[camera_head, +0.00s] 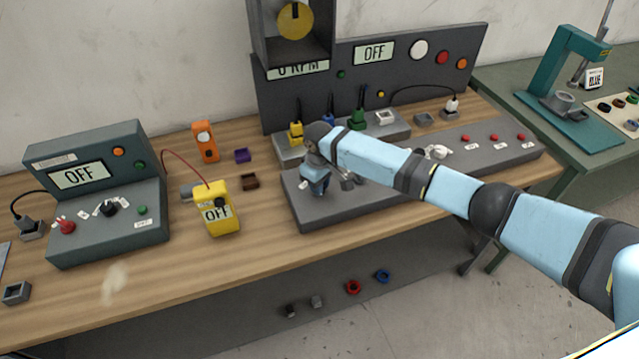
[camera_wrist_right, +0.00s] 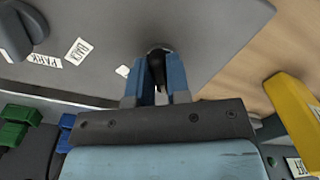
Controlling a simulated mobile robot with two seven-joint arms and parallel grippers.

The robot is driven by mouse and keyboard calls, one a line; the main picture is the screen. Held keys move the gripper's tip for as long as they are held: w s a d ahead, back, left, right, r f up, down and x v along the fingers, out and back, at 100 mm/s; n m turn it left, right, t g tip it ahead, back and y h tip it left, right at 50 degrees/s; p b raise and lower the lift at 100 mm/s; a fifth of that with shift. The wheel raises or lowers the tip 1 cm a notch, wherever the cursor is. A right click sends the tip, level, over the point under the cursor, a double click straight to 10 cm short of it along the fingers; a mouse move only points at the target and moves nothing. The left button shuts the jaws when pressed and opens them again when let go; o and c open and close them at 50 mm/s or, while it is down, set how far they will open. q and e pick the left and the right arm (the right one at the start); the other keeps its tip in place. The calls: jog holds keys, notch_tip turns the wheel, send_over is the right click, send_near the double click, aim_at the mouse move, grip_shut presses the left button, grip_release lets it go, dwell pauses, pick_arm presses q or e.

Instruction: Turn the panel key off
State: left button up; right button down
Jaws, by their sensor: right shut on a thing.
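The low grey control panel (camera_head: 325,215) lies along the front right of the bench. My right gripper (camera_head: 316,190) points down at its left end and covers the spot it works on. In the right wrist view, the blue fingers of this gripper (camera_wrist_right: 157,88) are shut on a small dark key (camera_wrist_right: 157,70). The key stands at a dark round opening in the panel's top, and the fingers hide most of it. A small white label lies just left of it. My left gripper is not in view.
A dark grey knob (camera_wrist_right: 22,32) with labels stands left of the key in the wrist view. A green console (camera_head: 105,185) stands further left.

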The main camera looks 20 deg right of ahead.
jog(key=c, duration=1.1)
grip_release()
jog(key=shift+r, duration=0.1)
notch_tip(320, 180, up, 14)
jog(key=shift+f+b, duration=0.15)
jog(key=shift+b, duration=0.6)
